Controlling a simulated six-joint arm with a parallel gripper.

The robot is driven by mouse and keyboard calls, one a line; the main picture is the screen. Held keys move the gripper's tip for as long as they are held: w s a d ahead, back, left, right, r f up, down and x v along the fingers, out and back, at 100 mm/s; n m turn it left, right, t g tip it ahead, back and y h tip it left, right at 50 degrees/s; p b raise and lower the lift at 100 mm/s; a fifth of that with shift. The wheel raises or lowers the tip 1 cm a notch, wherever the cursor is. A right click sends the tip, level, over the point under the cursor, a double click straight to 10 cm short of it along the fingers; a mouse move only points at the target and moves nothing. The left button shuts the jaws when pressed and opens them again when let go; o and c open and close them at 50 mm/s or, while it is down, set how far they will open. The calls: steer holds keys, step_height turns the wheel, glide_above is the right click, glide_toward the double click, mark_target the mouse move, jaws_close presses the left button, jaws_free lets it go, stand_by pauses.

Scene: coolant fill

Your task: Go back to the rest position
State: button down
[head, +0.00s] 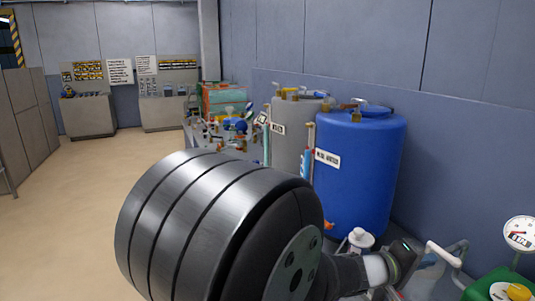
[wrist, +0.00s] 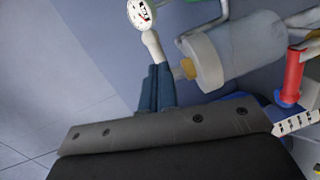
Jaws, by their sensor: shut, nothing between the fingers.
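My gripper (wrist: 157,68) shows in the wrist view as two dark blue fingers side by side, shut with nothing between them. They rise from a dark plate with screws along the lower part of the view. A round white gauge (wrist: 141,14) appears just beyond the fingertips, and a pale grey cylinder (wrist: 240,50) lies to their right in the picture. In the head view, my large dark arm link fills the lower middle and hides much of what is behind it. I cannot make out the fingers clearly there.
A blue drum (head: 358,180) and a grey drum (head: 290,140) stand along the wall behind my arm. A gauge (head: 520,234) stands by a green unit (head: 497,286) at the lower right. A red part (wrist: 292,75) shows at right in the wrist view. The floor (head: 80,200) at left is clear.

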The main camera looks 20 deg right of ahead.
steer(key=shift+w+a+m+g+y, duration=0.15)
steer(key=shift+w+m+g+y, duration=0.3)
steer(key=shift+w+m+g, duration=0.75)
steer(key=shift+w+a+m+g+y, duration=0.15)
steer(key=shift+w+m+g+y, duration=0.3)
steer(key=shift+w+m+g, duration=0.75)
steer(key=shift+w+n+g, duration=0.2)
steer(key=shift+n+g, duration=0.1)
steer(key=shift+g, duration=0.1)
steer(key=c, duration=2.1)
jaws_free()
